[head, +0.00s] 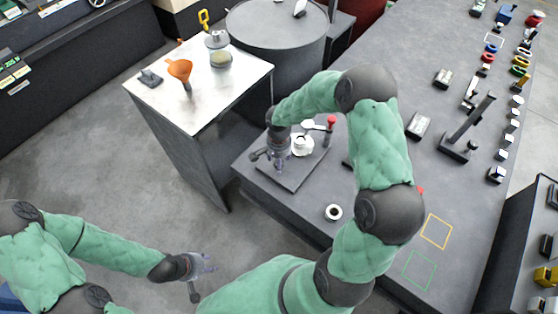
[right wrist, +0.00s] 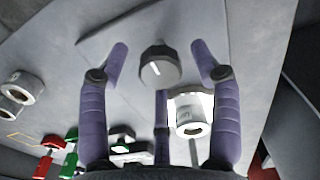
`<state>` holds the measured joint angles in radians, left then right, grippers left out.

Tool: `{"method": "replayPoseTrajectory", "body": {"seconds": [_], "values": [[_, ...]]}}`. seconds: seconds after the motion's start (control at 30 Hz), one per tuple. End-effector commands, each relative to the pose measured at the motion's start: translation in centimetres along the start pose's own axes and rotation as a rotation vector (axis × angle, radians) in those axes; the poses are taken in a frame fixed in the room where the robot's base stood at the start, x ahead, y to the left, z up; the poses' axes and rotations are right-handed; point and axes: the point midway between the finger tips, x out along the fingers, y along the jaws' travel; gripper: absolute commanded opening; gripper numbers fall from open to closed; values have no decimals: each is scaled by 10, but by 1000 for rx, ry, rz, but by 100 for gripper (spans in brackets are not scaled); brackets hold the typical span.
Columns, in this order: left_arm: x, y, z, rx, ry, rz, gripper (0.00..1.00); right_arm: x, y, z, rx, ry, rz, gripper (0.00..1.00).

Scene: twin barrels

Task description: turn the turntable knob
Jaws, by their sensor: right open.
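In the head view my right gripper (head: 277,158) hangs over the plate (head: 303,178) and hides the knob. My left gripper (head: 205,264) is low over the floor at lower left, away from the plate; its fingers are too small to judge.
A white round fitting (head: 302,145) stands close to my right gripper; it also shows in the right wrist view (right wrist: 190,115). A red-topped post (head: 331,123) is behind it. A pale-topped cabinet (head: 220,90) with an orange funnel (head: 180,70) stands to the left. A white ring (head: 333,212) lies nearer.

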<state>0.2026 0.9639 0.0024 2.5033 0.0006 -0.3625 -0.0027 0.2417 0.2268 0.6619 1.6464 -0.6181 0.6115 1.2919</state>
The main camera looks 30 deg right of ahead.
Motion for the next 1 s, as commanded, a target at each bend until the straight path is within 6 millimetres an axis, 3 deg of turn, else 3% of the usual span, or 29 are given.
{"method": "replayPoseTrajectory", "body": {"seconds": [0.1, 0.17, 0.3, 0.33, 0.67, 1.0], "values": [[0, 0, 0, 0, 0, 0, 40, 0, 0, 0, 0, 0, 0, 64], [0, 0, 0, 0, 0, 0, 40, 0, 0, 0, 0, 0, 0, 50], [0, 0, 0, 0, 0, 0, 40, 0, 0, 0, 0, 0, 0, 10], [0, 0, 0, 0, 0, 0, 40, 0, 0, 0, 0, 0, 0, 8], [0, 0, 0, 0, 0, 0, 40, 0, 0, 0, -30, -1, 0, 8], [-1, 0, 0, 0, 0, 0, 40, 0, 0, 0, -235, -1, 0, 8]]}}
